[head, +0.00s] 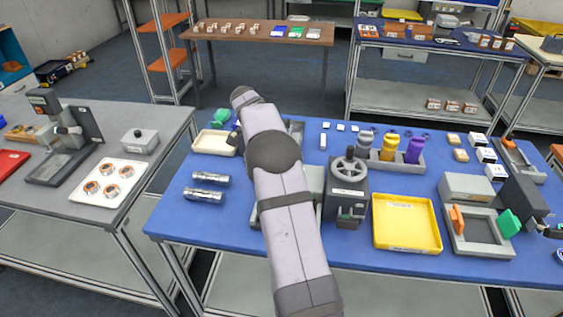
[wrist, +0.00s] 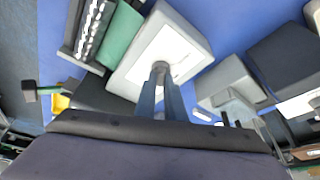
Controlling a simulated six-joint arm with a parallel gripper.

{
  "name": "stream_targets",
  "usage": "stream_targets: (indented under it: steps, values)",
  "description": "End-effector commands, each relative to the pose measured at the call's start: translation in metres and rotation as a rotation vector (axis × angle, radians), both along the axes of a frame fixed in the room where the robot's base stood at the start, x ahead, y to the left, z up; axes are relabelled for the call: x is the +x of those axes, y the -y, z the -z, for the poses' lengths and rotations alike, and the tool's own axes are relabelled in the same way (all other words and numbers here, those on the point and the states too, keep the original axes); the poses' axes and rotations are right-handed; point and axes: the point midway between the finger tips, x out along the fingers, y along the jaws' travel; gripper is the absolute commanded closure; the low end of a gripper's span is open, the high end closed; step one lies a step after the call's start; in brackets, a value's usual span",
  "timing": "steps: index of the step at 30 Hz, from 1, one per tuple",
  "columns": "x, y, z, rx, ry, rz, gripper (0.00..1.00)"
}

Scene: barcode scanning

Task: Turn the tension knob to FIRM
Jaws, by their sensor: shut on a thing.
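In the wrist view, a light grey box (wrist: 188,30) with a white face lies straight ahead of my gripper. A small round grey knob stands out from that face; I take it to be the tension knob (wrist: 161,65). The two blue-grey fingers of my gripper (wrist: 160,74) are closed around the knob. The fingers hide part of the knob and of the face below it. No FIRM mark or pointer can be read, so its setting cannot be told. In the head view, my arm covers the gripper and the knob.
In the wrist view, a green block (wrist: 121,36) and a ribbed metal part (wrist: 93,25) lie left of the box. A grey device (wrist: 229,88) stands close on the right. In the head view, a handwheel unit (head: 349,175) and yellow tray (head: 405,246) stand right of my arm.

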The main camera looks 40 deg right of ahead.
Motion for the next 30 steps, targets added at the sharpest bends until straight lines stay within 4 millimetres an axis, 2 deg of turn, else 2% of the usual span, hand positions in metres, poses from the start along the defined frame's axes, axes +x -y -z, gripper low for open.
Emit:
stream_targets:
  steps: [8, 9, 11, 23, 30]
  values:
    - [0.001, 0.000, -0.001, 0.001, 0.005, 0.003, 1.00]
    - [0.001, 0.000, -0.001, 0.001, 0.005, 0.003, 0.86]
    - [0.001, 0.000, -0.001, 0.001, 0.005, 0.003, 0.72]
    - [0.001, -0.001, -0.004, 0.000, 0.003, 0.001, 0.72]
    - [0.005, -0.012, -0.028, -0.001, 0.008, 0.000, 0.72]
